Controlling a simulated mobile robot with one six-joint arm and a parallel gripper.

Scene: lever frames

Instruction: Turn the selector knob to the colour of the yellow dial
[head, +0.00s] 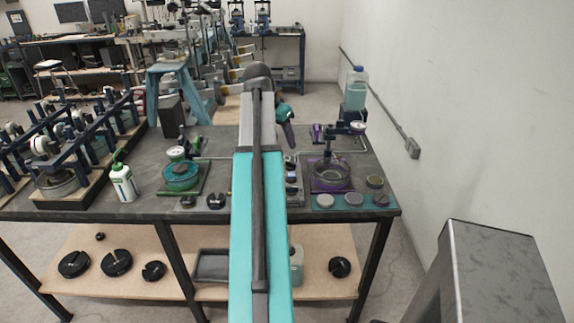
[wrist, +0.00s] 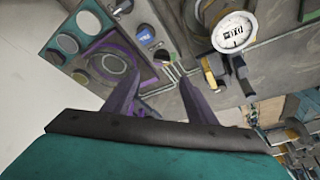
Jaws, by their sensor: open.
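My gripper (wrist: 162,82) is open, with its two purple fingers apart and nothing between them. In the head view my gripper (head: 290,142) hangs over the back of the bench, partly behind my own arm. A small dark round knob (wrist: 162,56) on a panel shows beyond the fingertips in the wrist view, apart from them; it may be the selector knob, but its pointer is too small to read. A round dial (wrist: 232,33) with a pale face and dark markings is at the upper right there. I cannot make out a clearly yellow dial.
A purple ring fixture (head: 331,176) and a teal plate with several discs (head: 325,201) are right of my arm. A green-based device (head: 183,178) and a white bottle (head: 123,182) are left. A blue-capped bottle (head: 356,92) stands at the back near the wall.

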